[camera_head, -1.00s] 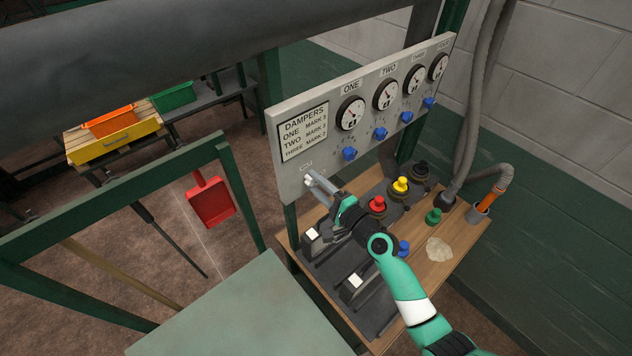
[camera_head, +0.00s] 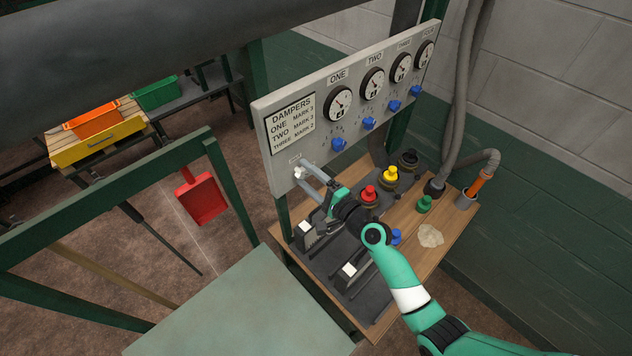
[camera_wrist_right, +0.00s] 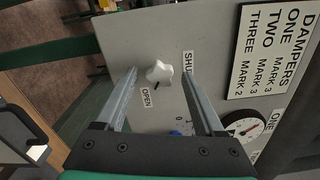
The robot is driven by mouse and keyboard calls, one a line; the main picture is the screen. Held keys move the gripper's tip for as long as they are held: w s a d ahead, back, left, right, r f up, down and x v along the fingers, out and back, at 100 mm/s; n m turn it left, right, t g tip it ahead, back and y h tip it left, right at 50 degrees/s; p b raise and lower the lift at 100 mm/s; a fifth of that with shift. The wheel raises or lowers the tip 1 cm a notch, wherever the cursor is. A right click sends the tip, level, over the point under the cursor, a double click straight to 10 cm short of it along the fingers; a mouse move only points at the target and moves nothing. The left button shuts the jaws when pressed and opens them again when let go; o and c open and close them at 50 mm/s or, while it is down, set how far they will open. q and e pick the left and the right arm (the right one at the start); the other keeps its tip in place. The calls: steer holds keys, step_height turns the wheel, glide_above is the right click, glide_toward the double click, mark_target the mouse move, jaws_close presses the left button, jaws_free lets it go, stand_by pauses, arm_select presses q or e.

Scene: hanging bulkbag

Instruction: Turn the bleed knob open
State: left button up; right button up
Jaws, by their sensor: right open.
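The bleed knob (camera_wrist_right: 159,72) is a small white lobed knob on the grey panel (camera_wrist_right: 220,25). In the right wrist view an OPEN label (camera_wrist_right: 147,98) lies below it and a SHUT label (camera_wrist_right: 188,62) to its right. A short dark mark shows at the knob's lower edge. My right gripper (camera_wrist_right: 158,78) is open, with one finger on each side of the knob and gaps between. In the head view my right gripper (camera_head: 302,172) reaches the panel's lower left, and the white knob (camera_head: 299,173) shows between its fingertips. My left gripper is not in view.
The panel carries several gauges (camera_head: 340,104) with blue knobs (camera_head: 338,145) below and a DAMPERS sign (camera_head: 291,124). A green railing (camera_head: 100,185) stands left.

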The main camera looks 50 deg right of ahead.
steer(key=s, duration=1.1)
steer(key=shift+a, duration=0.4)
steer(key=shift+s, duration=0.1)
